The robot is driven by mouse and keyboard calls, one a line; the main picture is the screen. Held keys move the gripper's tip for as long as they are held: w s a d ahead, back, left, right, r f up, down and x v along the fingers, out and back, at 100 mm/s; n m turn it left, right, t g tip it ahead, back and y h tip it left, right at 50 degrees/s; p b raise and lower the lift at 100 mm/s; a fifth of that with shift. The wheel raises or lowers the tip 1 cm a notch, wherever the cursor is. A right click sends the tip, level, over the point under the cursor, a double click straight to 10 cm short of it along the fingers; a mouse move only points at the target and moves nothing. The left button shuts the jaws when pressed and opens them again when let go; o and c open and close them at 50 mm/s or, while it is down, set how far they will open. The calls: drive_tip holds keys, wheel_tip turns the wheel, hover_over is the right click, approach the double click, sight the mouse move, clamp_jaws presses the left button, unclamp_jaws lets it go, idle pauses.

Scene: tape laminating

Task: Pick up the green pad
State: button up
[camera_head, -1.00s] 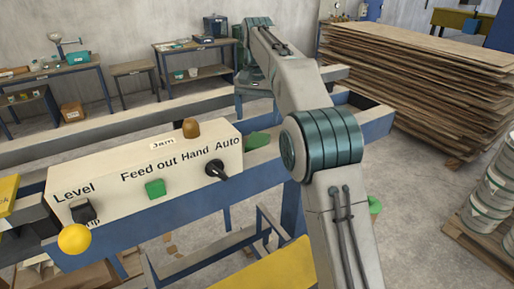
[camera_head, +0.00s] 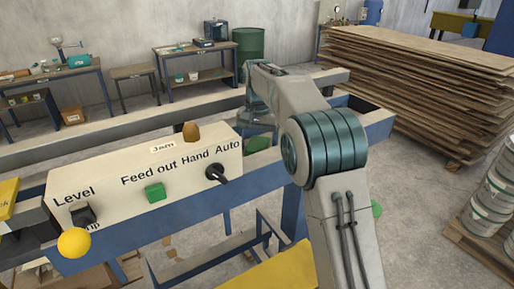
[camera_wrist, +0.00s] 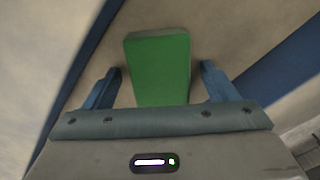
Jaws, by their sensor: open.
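The green pad (camera_wrist: 160,66) shows in the wrist view as a green block between the two blue fingers of my gripper (camera_wrist: 161,88). The fingers are open, with a gap on each side of the pad. In the head view the green pad (camera_head: 257,145) is partly visible behind the right end of the control box, near the blue frame. My arm covers part of that area, and the fingers cannot be made out there.
The cream control box (camera_head: 140,185) has a green button (camera_head: 155,192), a black switch (camera_head: 216,172) and a yellow knob (camera_head: 74,242). Blue frame beams (camera_head: 372,128) run beside the pad. A stack of boards (camera_head: 420,85) stands at the back right.

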sight(258, 144)
drive_tip(key=c, duration=1.1)
drive_tip(key=shift+c, duration=0.2)
wheel_tip(258, 144, up, 10)
drive_tip(key=shift+p, duration=0.35)
